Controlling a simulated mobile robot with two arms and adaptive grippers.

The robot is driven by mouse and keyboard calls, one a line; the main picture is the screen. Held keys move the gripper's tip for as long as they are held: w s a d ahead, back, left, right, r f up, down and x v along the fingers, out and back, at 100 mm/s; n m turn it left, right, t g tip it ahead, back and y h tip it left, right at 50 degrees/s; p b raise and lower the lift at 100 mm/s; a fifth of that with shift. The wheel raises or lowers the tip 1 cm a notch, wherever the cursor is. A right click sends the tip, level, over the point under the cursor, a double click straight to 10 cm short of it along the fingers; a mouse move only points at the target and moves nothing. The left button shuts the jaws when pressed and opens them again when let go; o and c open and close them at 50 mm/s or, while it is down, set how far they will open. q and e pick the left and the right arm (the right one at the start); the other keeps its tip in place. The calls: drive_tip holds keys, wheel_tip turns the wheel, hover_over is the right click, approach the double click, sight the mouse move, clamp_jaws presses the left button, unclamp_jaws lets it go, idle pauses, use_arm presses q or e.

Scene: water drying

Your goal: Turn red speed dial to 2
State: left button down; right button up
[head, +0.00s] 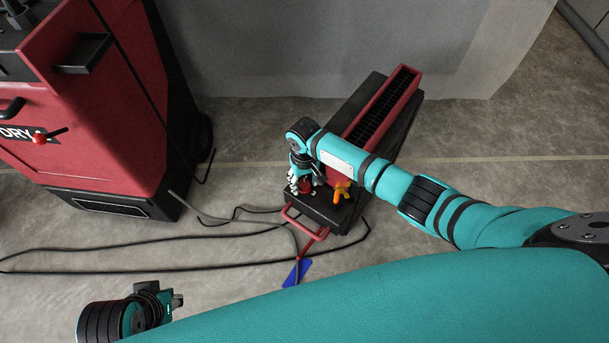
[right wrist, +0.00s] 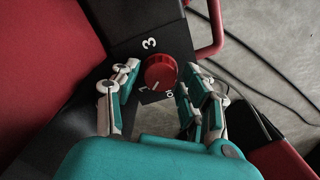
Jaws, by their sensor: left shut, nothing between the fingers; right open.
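The red speed dial (right wrist: 160,70) sits on the black top of a red-and-black machine (head: 385,113). I see no 2, and the dial's pointing direction is unclear. My right gripper (right wrist: 159,80) is open, with fingers on either side of the dial; whether they touch it is unclear. In the head view the right gripper (head: 304,188) is over the machine's near end. My left gripper (head: 175,301) is shut and empty at the lower left, far from the dial.
An orange knob (head: 342,192) is beside the dial. A large red machine (head: 90,110) stands left. Black cables (head: 130,240) cross the floor between them.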

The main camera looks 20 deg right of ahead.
sight(305, 183)
wheel_tip(305, 183, up, 12)
idle(0.4)
drive_tip(key=shift+f, duration=0.1)
